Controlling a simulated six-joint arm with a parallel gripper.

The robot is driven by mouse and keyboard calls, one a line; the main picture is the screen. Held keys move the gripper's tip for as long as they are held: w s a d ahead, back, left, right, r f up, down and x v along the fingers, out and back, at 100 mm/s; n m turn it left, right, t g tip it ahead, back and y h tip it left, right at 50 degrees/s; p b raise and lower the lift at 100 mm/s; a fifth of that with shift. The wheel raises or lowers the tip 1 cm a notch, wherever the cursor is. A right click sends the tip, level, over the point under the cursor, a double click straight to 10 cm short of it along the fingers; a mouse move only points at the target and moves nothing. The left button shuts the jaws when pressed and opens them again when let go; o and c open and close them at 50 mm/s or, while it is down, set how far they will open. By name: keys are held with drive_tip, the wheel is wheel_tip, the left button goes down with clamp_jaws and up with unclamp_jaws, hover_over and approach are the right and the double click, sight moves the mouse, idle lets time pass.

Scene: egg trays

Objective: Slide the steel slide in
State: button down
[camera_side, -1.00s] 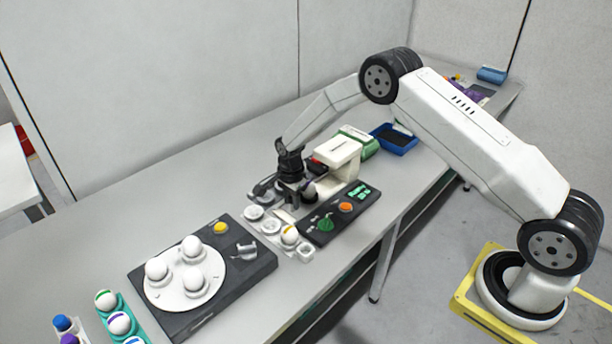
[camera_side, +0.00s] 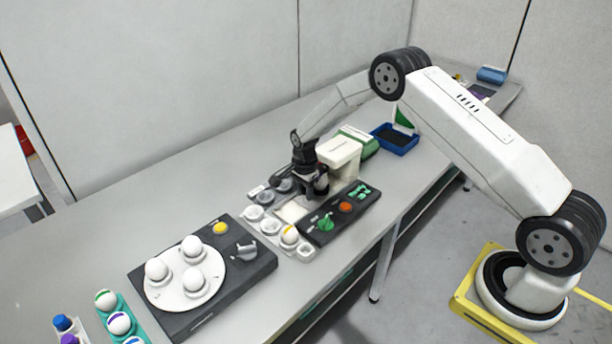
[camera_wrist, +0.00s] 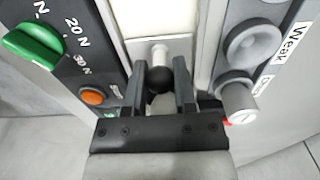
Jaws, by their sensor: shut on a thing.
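My gripper (camera_wrist: 160,75) is shut on a round black knob (camera_wrist: 159,79) on a pale stem, which I take for the steel slide's handle. The knob is between the two dark fingers. In the side view my gripper (camera_side: 309,190) is low in front of the cream press-like machine (camera_side: 338,152). The slide's metal is mostly hidden by the fingers; a grey strip (camera_wrist: 140,47) shows just beyond them in the wrist view. How far in the slide sits cannot be told.
A black control box (camera_side: 338,212) with a green knob (camera_side: 325,223) and an orange button stands close on the near side.

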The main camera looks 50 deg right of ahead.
drive_tip(key=shift+d, duration=1.65)
drive_tip(key=shift+c, duration=2.3)
unclamp_jaws()
wheel_tip(320, 180, up, 6)
wheel_tip(320, 180, up, 8)
